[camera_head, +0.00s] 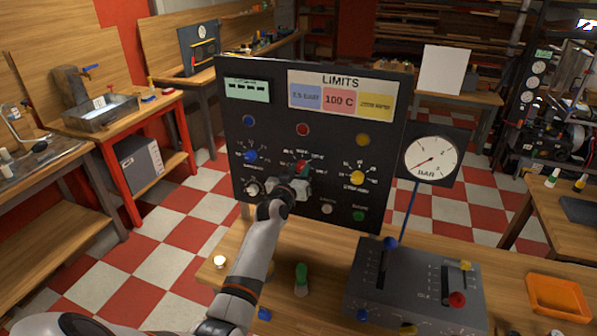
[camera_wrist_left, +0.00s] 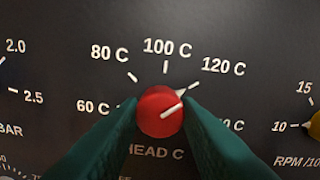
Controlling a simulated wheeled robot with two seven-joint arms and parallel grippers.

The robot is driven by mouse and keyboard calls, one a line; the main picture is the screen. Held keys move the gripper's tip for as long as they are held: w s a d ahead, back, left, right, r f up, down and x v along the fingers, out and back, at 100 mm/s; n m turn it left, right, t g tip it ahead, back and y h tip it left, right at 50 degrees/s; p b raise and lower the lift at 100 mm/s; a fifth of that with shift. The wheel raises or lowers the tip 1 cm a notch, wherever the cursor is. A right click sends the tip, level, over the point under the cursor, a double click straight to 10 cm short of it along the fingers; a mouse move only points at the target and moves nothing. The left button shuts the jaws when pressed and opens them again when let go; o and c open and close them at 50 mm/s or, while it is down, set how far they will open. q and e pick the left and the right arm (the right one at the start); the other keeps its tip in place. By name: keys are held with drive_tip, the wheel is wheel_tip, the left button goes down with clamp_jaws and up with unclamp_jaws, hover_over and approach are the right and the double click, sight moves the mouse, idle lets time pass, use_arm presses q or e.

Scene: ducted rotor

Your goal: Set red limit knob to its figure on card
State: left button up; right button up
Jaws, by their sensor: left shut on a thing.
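The red limit knob (camera_wrist_left: 160,112) sits on the black panel in the left wrist view, marked HEAD C. Its white pointer line points to the upper right, near the 120 C mark. In the head view the knob (camera_head: 302,166) is mostly hidden by my left gripper (camera_head: 299,174). The gripper's green fingers are shut on the knob from both sides. The LIMITS card (camera_head: 341,84) at the panel's top shows 100 C on its red field (camera_head: 339,100). My right gripper is not in view.
A blue knob (camera_head: 250,155) is left of the red one and a yellow knob (camera_head: 357,177) is right. Below stands a grey lever box (camera_head: 400,275) beside a BAR gauge (camera_head: 431,158). A green-topped item (camera_head: 301,272) and an orange tray (camera_head: 557,297) are on the bench.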

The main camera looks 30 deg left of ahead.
use_arm(q)
drive_tip(key=n, duration=0.5)
drive_tip(key=shift+n, duration=2.2)
drive_tip(key=o, duration=1)
drive_tip(key=b+v, duration=0.1)
drive_tip(key=v, duration=1.1)
